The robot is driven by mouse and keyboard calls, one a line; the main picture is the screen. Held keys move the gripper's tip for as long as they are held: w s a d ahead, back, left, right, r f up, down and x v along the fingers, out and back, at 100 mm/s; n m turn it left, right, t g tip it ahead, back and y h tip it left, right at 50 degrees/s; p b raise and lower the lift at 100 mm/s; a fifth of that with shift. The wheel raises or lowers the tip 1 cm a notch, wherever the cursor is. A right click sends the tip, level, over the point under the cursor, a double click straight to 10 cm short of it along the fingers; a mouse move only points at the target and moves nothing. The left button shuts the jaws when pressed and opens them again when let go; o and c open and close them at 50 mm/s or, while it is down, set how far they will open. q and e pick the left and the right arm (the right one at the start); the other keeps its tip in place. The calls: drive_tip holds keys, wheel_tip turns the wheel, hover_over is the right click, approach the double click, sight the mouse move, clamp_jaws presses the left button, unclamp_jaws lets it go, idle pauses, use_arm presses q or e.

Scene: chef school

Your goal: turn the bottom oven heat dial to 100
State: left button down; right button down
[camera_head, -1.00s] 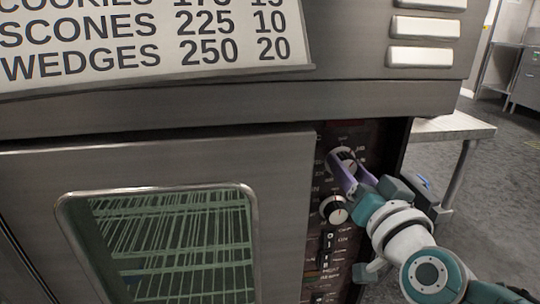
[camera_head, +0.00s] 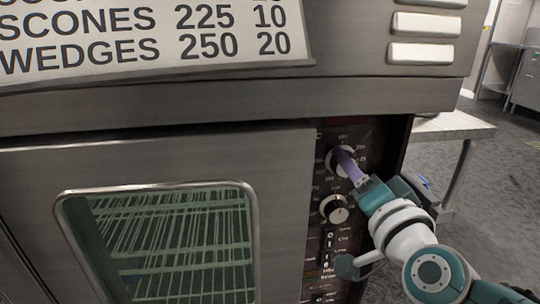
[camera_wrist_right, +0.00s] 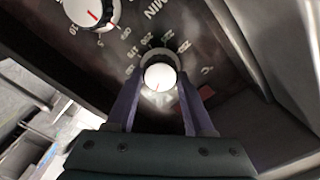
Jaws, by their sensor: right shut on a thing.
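The heat dial (camera_head: 333,163) is the upper dial on the oven's dark control panel in the head view. It shows in the wrist view as a white-faced knob (camera_wrist_right: 159,77) ringed by temperature numbers and a °C mark. My right gripper (camera_head: 345,160) is shut on it, with one purple finger on each side of the knob in the wrist view. In the head view the fingers and hand hide part of the dial. A small red mark shows on the knob's face, but the exact setting is too small to read. My left gripper is out of view.
A second dial (camera_head: 335,209), the minutes timer, sits just below. Switches (camera_head: 328,245) line the panel beneath it. The oven door (camera_head: 284,220) with its window is closed to the left. A temperature chart (camera_head: 150,35) hangs above. A metal table (camera_head: 452,126) stands behind on the right.

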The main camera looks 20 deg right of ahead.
drive_tip(key=shift+c, duration=1.4)
unclamp_jaws()
drive_tip(key=p+v, duration=0.2)
drive_tip(key=v, duration=0.8)
